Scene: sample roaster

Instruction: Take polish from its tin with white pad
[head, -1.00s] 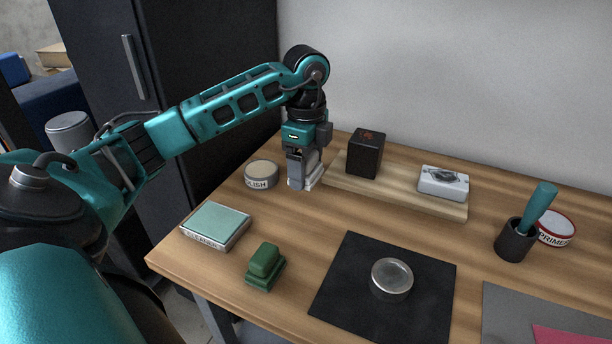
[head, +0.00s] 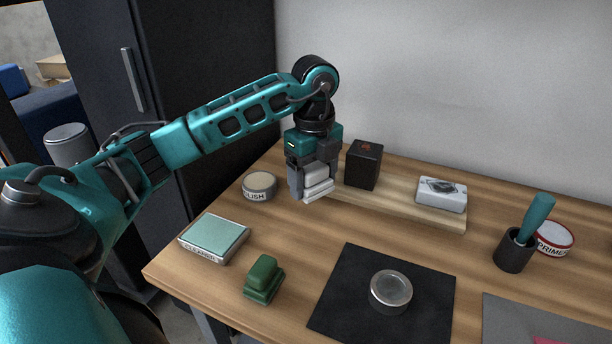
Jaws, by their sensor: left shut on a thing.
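The polish tin (head: 259,186) stands at the back left of the table, with pale polish showing in its open top and part of its label visible. My left gripper (head: 311,190) points down just right of the tin, apart from it. It is shut on the white pad (head: 318,186), whose layered pale block shows between the fingers. Whether the pad touches the table or board is hard to tell. My right gripper is not in view.
A wooden board (head: 400,210) with a dark box (head: 363,164) and a white block (head: 441,194) lies right of my gripper. A teal-topped box (head: 214,238), a green padded block (head: 264,279), a black mat (head: 340,310) with a round metal tin (head: 390,291), a brush cup (head: 513,251) and a primer tin (head: 555,238) stand nearer or right.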

